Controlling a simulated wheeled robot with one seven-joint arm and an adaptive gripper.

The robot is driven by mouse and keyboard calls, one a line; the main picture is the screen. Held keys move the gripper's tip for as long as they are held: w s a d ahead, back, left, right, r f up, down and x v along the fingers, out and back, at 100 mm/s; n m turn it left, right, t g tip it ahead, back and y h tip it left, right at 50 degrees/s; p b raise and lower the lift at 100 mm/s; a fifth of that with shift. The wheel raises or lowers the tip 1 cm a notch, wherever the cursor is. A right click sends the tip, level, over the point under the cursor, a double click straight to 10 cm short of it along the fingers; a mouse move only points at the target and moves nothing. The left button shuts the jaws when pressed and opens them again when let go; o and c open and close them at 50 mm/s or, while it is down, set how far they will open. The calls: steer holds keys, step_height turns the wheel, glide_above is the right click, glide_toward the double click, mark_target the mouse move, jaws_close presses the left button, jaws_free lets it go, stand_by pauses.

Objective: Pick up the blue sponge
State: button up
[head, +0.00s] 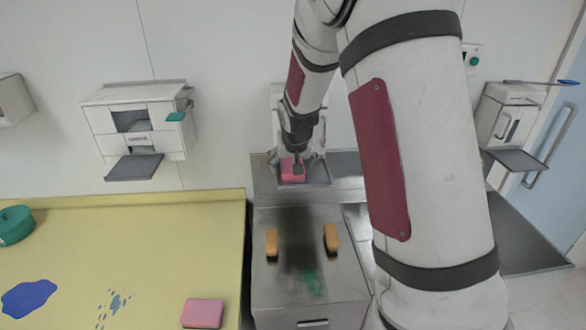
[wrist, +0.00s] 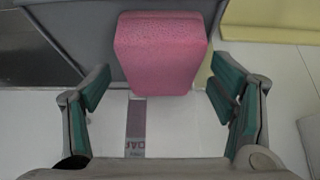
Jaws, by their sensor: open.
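No blue sponge shows in either view. A pink sponge (head: 291,170) is at the back, on a grey metal surface, right by my gripper (head: 299,160). In the wrist view a pink sponge (wrist: 158,55) is ahead of my gripper (wrist: 157,85), between the lines of its two green-padded fingers. The fingers are open, with a gap on each side of the sponge. A second pink sponge (head: 203,313) lies on the yellow tabletop (head: 180,235) near its front right.
A metal cart (head: 310,220) stands right of the yellow table, with two orange-brown blocks (head: 271,242) (head: 331,238) and a green smear (head: 310,282) on top. A teal round object (head: 15,225) is at the table's left. A wall dispenser (head: 138,125) hangs behind. My arm hides part of the right side.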

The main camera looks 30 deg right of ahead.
mark_target(291, 159)
steer(key=shift+w+f, duration=0.1)
steer(key=c, duration=0.9)
steer(key=shift+r, duration=0.65)
step_height(291, 159, up, 2)
steer(key=shift+w+r+b, duration=0.1)
steer(key=shift+w+b, duration=0.05)
steer(key=shift+b, duration=0.4)
steer(key=s+r, duration=0.1)
steer(key=s, duration=1.5)
steer(key=shift+s+a+r+b, duration=0.15)
steer(key=shift+a+r+b, duration=0.1)
steer(key=shift+a+b, duration=0.15)
